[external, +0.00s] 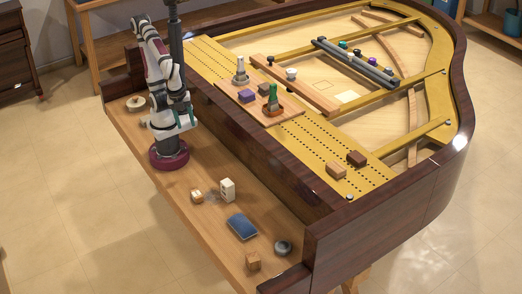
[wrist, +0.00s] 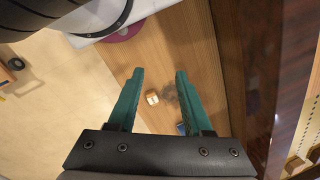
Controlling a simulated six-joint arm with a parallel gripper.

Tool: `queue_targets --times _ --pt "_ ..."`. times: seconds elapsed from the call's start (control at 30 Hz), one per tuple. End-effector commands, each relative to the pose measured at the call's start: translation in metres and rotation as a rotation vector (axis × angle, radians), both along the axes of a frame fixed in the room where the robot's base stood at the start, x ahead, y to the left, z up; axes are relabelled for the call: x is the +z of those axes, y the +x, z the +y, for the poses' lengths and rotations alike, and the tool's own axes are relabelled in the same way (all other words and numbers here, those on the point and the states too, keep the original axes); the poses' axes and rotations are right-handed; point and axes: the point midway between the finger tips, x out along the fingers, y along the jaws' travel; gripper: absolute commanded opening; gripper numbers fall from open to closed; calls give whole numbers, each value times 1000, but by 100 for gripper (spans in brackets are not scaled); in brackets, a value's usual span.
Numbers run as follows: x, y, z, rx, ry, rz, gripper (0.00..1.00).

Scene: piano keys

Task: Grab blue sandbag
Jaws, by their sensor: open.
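A flat, dark blue rectangular thing (external: 242,226), which I take for the blue sandbag, lies on the wooden ledge, front of centre in the external view. In the wrist view only a small blue part (wrist: 181,128) shows beside the right finger; the rest is hidden. My gripper (external: 185,121) is above the ledge near my base, well apart from the blue thing, up and to its left. In the wrist view my gripper (wrist: 159,74) has its two teal fingers spread with nothing held between them.
Near the blue thing are a white block (external: 227,190), a small orange-and-white item (external: 197,196), a dark round item (external: 283,247) and a wooden cube (external: 253,262). The dark piano wall (external: 245,150) rises behind the ledge. Beyond it a board (external: 290,113) holds several small objects.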

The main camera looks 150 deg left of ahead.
Motion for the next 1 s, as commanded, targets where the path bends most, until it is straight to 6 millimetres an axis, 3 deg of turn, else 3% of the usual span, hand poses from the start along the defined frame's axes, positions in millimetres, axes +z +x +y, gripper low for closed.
queue_targets --times 0.27,0.57,0.8,0.87,0.97,1.0 --pt "0 0 0 0 0 0 50" --pt "0 0 0 0 0 0 100" --pt "-1 3 -1 3 -4 -6 100" --pt "-6 19 -6 21 -26 -37 100" --pt "-27 83 -23 89 -106 -171 100" --pt "-38 117 -30 128 -144 -250 100"
